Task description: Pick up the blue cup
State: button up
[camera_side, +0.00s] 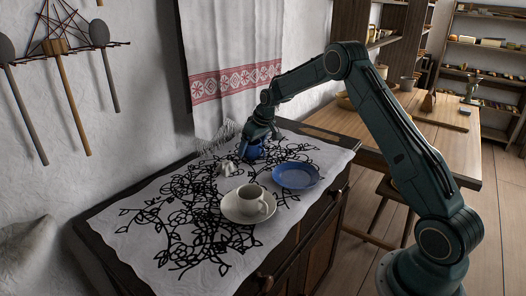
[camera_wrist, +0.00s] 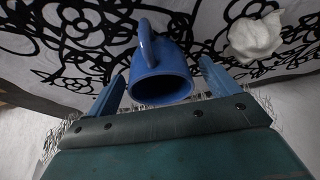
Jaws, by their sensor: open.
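The blue cup (camera_wrist: 160,75) lies between the two fingers of my open gripper (camera_wrist: 163,88) in the wrist view, with its mouth facing the gripper and its handle at the top. In the side view the blue cup (camera_side: 251,151) is partly hidden under my gripper (camera_side: 255,142), at the far part of the patterned cloth. The fingers are on either side of the cup, with a gap visible at the right. I cannot tell whether the left finger touches it.
A blue plate (camera_side: 296,176) lies right of the cup. A white cup (camera_side: 249,199) stands on a white saucer (camera_side: 230,209) nearer the front. A small white object (camera_side: 227,168) sits left of the blue cup and also shows in the wrist view (camera_wrist: 256,37). A hanging towel (camera_side: 230,65) is behind.

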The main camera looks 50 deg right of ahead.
jog(key=c, duration=1.1)
jog(key=shift+r, duration=0.15)
notch_tip(320, 180, up, 20)
jog(key=shift+f, duration=0.1)
dwell(0.6)
